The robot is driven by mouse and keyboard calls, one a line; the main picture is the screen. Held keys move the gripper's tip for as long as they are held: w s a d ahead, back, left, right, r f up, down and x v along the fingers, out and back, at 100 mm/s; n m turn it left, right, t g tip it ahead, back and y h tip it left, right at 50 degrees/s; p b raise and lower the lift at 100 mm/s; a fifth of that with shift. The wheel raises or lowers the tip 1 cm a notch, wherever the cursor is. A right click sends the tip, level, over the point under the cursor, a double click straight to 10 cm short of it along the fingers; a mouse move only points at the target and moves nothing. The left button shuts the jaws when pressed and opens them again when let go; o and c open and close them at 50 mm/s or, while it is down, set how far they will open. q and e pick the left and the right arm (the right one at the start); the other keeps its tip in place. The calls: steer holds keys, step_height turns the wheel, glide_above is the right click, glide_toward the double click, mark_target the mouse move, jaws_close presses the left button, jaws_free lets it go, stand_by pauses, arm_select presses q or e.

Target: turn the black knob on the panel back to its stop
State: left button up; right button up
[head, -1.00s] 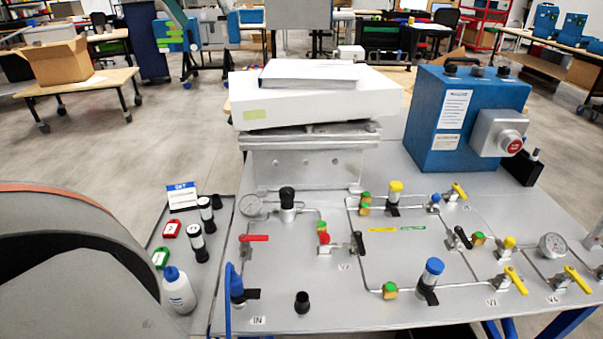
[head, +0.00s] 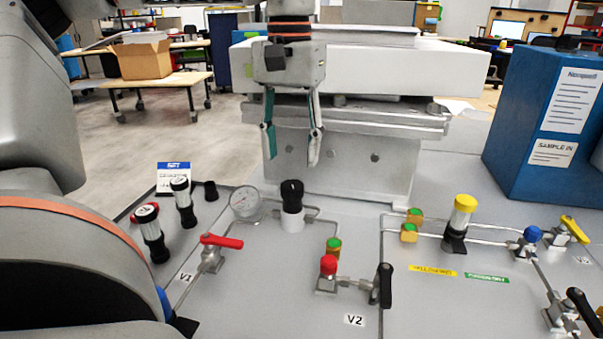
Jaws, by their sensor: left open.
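The black knob (head: 291,194) sits upright on a pale round body on the grey panel (head: 260,285), just right of the pressure gauge (head: 244,201). My left gripper (head: 291,160) hangs from the top of the head view with its two slim fingers pointing down. It is open and empty, with clear space between the fingers. In the picture it is just above the knob, in front of the metal stand; its fingertips do not appear to touch the knob. My right gripper is not in view.
A red-handled valve (head: 220,241), a red-capped fitting (head: 327,266) and a black lever (head: 385,286) stand around the knob. The metal stand (head: 350,160) rises behind it. A yellow-capped part (head: 461,215) and the blue box (head: 540,130) are to the right.

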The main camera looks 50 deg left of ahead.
mark_target(292, 184)
arm_select(q)
step_height(292, 184, down, 6)
steer(key=shift+f+b, duration=0.25)
steer(key=shift+b, duration=0.6)
steer(key=c, duration=1.1)
